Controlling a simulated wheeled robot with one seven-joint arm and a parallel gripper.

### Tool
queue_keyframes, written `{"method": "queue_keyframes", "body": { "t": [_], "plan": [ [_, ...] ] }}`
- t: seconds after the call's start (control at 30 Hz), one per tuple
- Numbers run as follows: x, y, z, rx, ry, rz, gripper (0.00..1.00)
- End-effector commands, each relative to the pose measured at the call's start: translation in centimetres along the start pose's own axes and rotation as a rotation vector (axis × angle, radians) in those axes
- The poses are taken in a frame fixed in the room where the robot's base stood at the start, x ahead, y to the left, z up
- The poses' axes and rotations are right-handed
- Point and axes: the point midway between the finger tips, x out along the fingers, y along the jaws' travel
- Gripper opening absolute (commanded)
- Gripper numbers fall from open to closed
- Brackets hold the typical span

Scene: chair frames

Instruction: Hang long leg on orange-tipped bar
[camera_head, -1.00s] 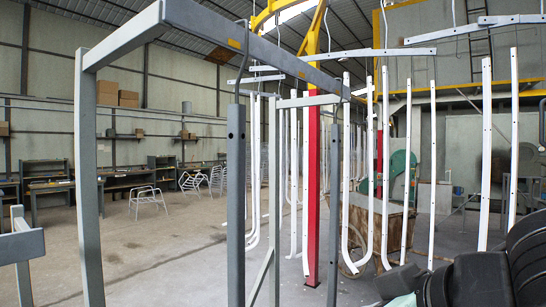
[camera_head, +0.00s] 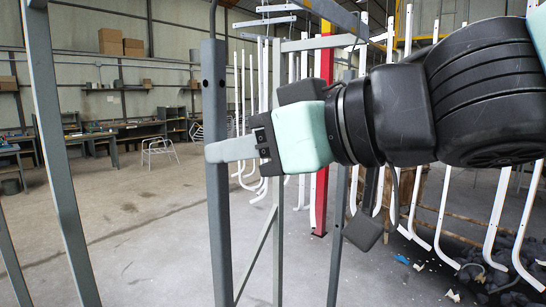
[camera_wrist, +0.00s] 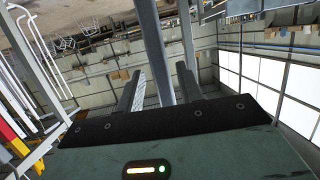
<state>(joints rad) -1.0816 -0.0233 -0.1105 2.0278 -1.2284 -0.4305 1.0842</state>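A long grey leg (camera_head: 217,240) hangs upright from a hook, left of centre in the head view; it also shows in the wrist view (camera_wrist: 151,35). My gripper (camera_head: 214,150) reaches in from the right at the leg's upper part. In the wrist view my gripper (camera_wrist: 160,77) has one finger on each side of the leg, with narrow gaps that appear to remain. A second grey leg (camera_head: 336,255) stands behind my wrist, partly hidden.
A grey frame upright (camera_head: 53,140) stands at the left. White bent tubes (camera_head: 500,205) hang at the right, and more hang behind the leg. A red post (camera_head: 320,200) stands behind my gripper.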

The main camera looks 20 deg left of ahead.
Motion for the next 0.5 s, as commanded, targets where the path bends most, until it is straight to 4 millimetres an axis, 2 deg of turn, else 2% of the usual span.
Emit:
{"method": "queue_keyframes", "body": {
  "t": [0.17,0.2,0.3,0.33,0.5],
  "plan": [
    [2.2,-0.1,0.3,-0.002,0.0,-0.002,0.36],
    [2.2,0.0,0.0,0.0,0.001,0.0,0.31],
    [2.0,0.0,-0.1,0.0,0.001,0.001,0.03],
    [2.0,0.0,-0.1,0.0,0.001,0.001,0.0],
    [1.9,0.0,-0.4,0.0,0.005,0.0,0.0]
  ]
}}
